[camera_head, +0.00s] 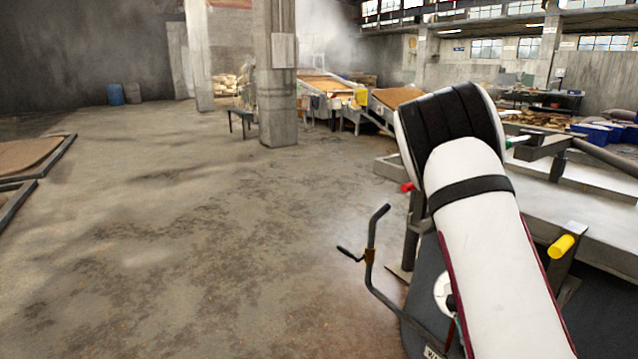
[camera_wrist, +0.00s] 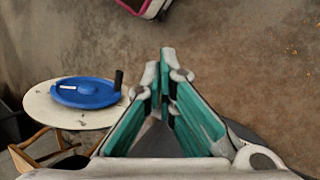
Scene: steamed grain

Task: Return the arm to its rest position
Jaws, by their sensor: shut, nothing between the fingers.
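My gripper (camera_wrist: 160,68) shows in the wrist view with its teal-padded fingers drawn together at the tips and nothing between them. It hangs over the floor, to the right of a small round pale table. My arm (camera_head: 485,225) is raised at the right of the head view, its white lower link leading up to a black-banded bend. The gripper is hidden from the head view.
A blue round object (camera_wrist: 85,93) with a black upright piece lies on the round table (camera_wrist: 45,118). A metal bench (camera_head: 590,235) and a bent crank handle (camera_head: 370,255) stand beside my arm. A concrete pillar (camera_head: 277,80) stands farther back.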

